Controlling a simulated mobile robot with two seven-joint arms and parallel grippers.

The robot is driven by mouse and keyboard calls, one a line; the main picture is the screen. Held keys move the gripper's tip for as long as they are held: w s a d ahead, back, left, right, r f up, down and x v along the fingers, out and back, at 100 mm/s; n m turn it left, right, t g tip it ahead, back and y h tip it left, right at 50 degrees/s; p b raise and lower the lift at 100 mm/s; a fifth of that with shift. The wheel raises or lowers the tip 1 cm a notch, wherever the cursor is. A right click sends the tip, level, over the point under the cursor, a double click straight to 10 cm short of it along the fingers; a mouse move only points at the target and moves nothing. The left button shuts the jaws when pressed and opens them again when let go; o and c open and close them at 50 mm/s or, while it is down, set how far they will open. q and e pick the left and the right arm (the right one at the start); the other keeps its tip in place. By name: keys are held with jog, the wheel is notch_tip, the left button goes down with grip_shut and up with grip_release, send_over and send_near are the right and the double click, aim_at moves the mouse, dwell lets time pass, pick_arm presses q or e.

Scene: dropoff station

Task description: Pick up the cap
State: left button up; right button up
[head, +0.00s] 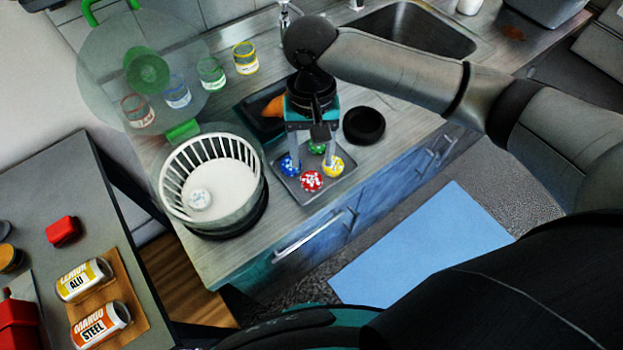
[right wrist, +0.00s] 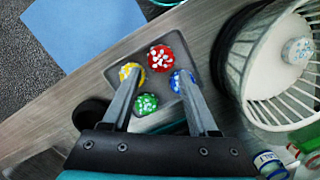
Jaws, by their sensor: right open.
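Several speckled caps lie on a small grey tray (head: 290,190): a red cap (head: 311,181), a blue cap (head: 287,168), a yellow cap (head: 334,168) and a green cap (head: 316,147). The right wrist view also shows the red (right wrist: 160,58), blue (right wrist: 179,83), yellow (right wrist: 127,70) and green (right wrist: 146,104) caps. A pale speckled cap (head: 200,199) lies inside the white basket (head: 233,150). My right gripper (head: 311,162) is open and empty over the tray, pointing down. Its fingertips overlap the blue and yellow caps; contact cannot be told. My left gripper is out of view.
A translucent lid with a green handle (head: 148,70) shows behind the basket. Several small jars (head: 245,57) stand at the back. A black round dish (head: 364,125) sits right of the gripper. The sink (head: 410,30) is behind. Cans (head: 84,279) lie on the left table.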

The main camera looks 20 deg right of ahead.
aim_at(312, 179)
jog(key=f, duration=0.2)
jog(key=s+f+b, duration=0.1)
jog(key=f, duration=0.2)
jog(key=shift+a, duration=0.2)
jog(key=shift+c, duration=0.3)
grip_shut()
